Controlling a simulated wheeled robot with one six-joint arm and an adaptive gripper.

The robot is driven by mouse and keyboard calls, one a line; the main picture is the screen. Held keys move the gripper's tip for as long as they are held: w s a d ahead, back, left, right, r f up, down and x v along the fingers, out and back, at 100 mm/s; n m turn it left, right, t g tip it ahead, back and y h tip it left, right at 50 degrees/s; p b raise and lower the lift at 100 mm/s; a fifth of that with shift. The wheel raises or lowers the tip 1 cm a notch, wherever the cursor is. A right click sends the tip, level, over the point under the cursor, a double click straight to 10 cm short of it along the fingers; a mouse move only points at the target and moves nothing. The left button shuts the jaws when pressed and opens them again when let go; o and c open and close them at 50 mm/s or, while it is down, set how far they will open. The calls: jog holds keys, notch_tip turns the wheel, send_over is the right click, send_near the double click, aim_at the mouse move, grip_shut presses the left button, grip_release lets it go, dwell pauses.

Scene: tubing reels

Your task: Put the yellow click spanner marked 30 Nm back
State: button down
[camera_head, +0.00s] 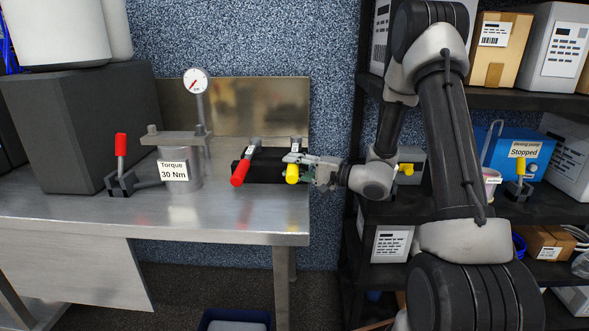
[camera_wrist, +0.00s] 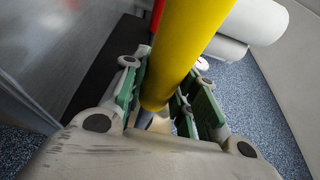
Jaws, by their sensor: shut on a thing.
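The yellow click spanner (camera_head: 292,174) is at the right end of the steel bench, its yellow handle end facing the head camera. In the wrist view its yellow handle (camera_wrist: 185,45) stands between the green-padded fingers. My gripper (camera_head: 307,165) is shut on it; the fingers also show in the wrist view (camera_wrist: 160,100). A black holder (camera_head: 263,179) lies on the bench at the spanner. A red-handled spanner (camera_head: 240,174) rests on the holder's left part. I cannot tell whether the yellow spanner touches the holder. Its 30 Nm marking is not readable.
A torque fixture labelled 30 Nm (camera_head: 174,170) with a dial gauge (camera_head: 195,81) stands left of the holder. A red-handled clamp (camera_head: 121,148) is further left. A dark shelf (camera_head: 480,210) with boxes stands on the right. The bench front (camera_head: 240,220) is clear.

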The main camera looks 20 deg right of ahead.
jog(key=shift+f, duration=0.4)
jog(key=c, duration=1.1)
grip_release()
jog(key=shift+f, duration=0.15)
